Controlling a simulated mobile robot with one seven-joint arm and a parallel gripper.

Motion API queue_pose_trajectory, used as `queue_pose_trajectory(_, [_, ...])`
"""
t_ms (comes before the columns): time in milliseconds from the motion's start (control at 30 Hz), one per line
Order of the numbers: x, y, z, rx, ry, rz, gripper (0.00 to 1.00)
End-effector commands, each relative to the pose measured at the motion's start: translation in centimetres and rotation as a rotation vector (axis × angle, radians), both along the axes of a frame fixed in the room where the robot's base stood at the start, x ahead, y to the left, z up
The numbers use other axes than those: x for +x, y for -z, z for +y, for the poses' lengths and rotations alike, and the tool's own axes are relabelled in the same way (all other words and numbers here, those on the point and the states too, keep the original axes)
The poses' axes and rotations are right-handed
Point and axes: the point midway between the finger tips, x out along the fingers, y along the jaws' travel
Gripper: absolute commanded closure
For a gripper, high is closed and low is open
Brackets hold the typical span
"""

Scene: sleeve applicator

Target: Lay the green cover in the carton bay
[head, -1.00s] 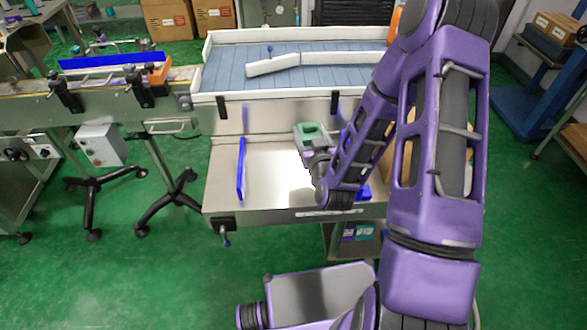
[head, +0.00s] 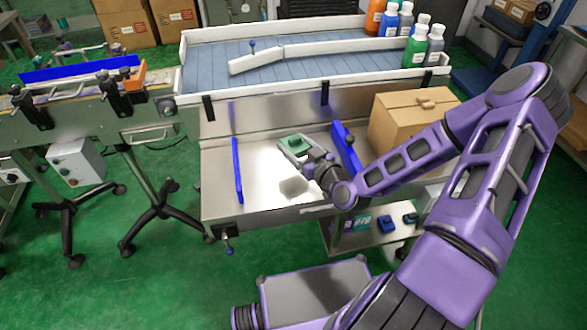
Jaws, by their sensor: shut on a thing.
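The green cover (head: 296,143) is held in my gripper (head: 299,148), whose jaws are shut on it. Gripper and cover are over the steel table (head: 218,185), between the left blue guide (head: 237,170) and the right blue guide (head: 346,146). A shadow lies on the bright steel below, and the cover seems to be above the surface. A closed brown carton (head: 398,125) stands on the table to the right of the right guide. No label shows which section is the carton bay. My wrist hides part of the table.
A blue-slatted conveyor (head: 210,70) with white rails runs behind the table. Several bottles (head: 415,52) stand at its right end. A low shelf (head: 375,239) under the table holds small blue and teal items. The steel left of my gripper is bare.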

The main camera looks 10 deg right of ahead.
Motion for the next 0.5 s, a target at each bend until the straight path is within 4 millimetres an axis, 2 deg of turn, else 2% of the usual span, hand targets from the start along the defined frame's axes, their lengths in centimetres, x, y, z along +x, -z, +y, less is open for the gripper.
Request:
queue_pose_trajectory(200, [0.0, 0.3, -0.4, 0.003, -0.029, 0.001, 0.85])
queue_pose_trajectory(500, [-0.1, 5.4, -0.4, 0.003, -0.032, 0.002, 0.85])
